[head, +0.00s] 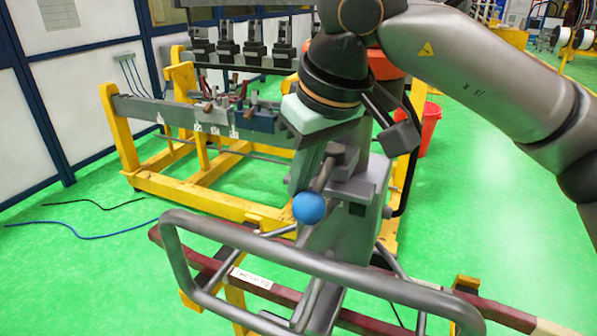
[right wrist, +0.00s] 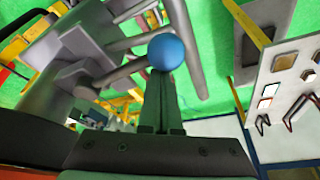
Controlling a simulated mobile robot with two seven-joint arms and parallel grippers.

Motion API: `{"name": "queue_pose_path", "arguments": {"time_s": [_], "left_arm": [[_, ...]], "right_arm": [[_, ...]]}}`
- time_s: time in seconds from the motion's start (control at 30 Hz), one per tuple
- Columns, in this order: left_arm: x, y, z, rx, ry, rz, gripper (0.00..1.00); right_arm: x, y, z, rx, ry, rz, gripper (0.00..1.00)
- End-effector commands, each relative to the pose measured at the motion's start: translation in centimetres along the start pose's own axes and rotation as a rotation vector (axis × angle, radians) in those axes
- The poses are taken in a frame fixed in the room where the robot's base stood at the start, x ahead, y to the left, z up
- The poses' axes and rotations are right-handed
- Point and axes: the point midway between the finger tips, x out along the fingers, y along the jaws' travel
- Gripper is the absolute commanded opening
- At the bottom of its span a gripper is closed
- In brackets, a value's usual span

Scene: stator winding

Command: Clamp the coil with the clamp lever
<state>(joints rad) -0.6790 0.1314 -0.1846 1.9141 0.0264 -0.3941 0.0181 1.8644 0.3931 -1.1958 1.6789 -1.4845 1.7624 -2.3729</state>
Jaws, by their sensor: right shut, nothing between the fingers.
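The clamp lever's blue ball knob (head: 309,208) is in the middle of the head view, on a grey rod in front of a grey clamp block (head: 345,215). My right gripper (head: 303,185) comes down from above, its fingers shut and empty, with the tips close to the knob. In the right wrist view the knob (right wrist: 166,52) shows just beyond the shut fingertips (right wrist: 162,78); I cannot tell whether they touch it. A long dark red bar (head: 205,262) with a white label runs below the clamp; it may be the coil. My left gripper is out of view.
A grey tubular loop (head: 300,250) crosses in front of the clamp. A yellow stand (head: 200,190) with a grey beam is behind at left. A row of dark clamps (head: 228,45) and a red bin (head: 431,125) are farther back. Green floor is open at left and right.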

Motion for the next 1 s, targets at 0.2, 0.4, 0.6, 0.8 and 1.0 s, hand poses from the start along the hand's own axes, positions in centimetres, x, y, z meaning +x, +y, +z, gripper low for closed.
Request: {"name": "queue_pose_path", "arguments": {"time_s": [0.2, 0.4, 0.6, 0.8, 1.0], "left_arm": [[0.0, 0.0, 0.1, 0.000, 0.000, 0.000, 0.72], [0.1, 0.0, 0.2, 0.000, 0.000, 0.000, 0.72], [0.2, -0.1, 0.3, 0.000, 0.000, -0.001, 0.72], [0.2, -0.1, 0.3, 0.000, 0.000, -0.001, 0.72], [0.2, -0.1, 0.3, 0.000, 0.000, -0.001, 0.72]], "right_arm": [[-0.2, 0.3, 0.7, 0.013, 0.000, 0.004, 0.00], [-0.5, 0.9, 1.6, 0.017, 0.001, 0.005, 0.00], [-0.8, 1.6, 2.5, 0.017, 0.000, 0.005, 0.00], [-1.0, 2.0, 2.9, 0.015, 0.000, 0.005, 0.00], [-1.1, 2.1, 3.0, 0.015, 0.000, 0.005, 0.00]]}}
